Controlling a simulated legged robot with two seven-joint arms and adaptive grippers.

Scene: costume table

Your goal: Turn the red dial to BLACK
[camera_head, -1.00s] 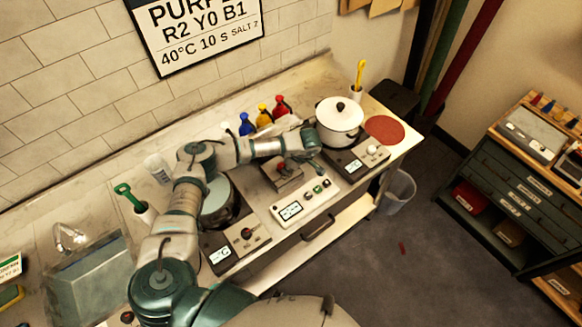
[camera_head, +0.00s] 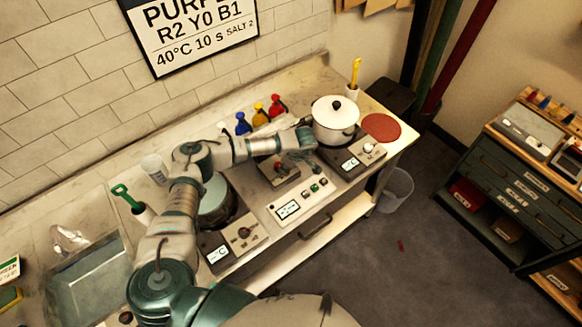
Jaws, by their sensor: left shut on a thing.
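The red dial (camera_head: 279,167) sits on a small grey box on the counter, below my left forearm and partly covered. My left arm comes in from the left and reaches over the counter. My left gripper (camera_head: 301,164) is down at the dial's box and is shut on the dial; its fingertips are small and partly hidden. The dial's markings are too small to read. My right gripper is out of view.
A white lidded pot (camera_head: 335,122) stands close to the right of my wrist. Blue, yellow and red bottles (camera_head: 260,115) stand behind my forearm. A panel with buttons (camera_head: 300,200) lies in front. A dark pot (camera_head: 215,202) stands left of it.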

